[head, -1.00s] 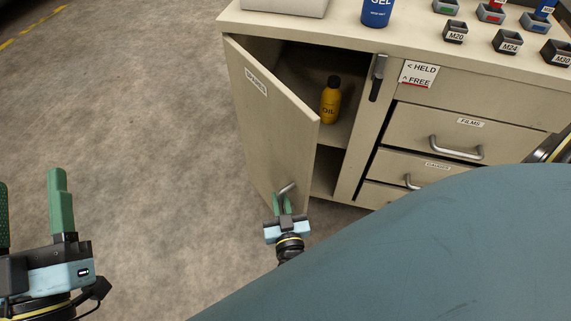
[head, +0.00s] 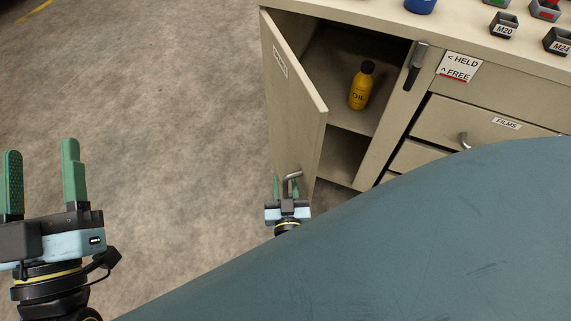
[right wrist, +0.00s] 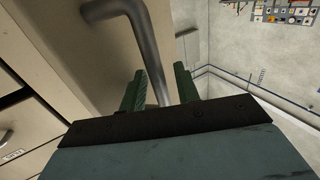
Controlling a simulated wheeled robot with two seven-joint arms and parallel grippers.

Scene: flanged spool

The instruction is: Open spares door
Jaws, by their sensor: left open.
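The spares door (head: 290,95) of the beige cabinet stands part open, its labelled outer face turned left. Its bent metal handle (head: 292,176) is low near the free edge. My right gripper (head: 286,188) is at this handle. In the right wrist view the handle (right wrist: 145,38) passes between the two green fingers of the right gripper (right wrist: 160,88). The fingers sit close on either side of the bar; I cannot tell whether they press on it. My left gripper (head: 42,180) is open and empty over the floor at the left, well away from the door.
A yellow oil bottle (head: 361,88) stands on the shelf inside the cabinet. A dark latch (head: 416,66) is on the post beside a HELD/FREE sign (head: 459,67). Drawers (head: 475,124) lie to the right. The floor (head: 150,110) left of the door is clear.

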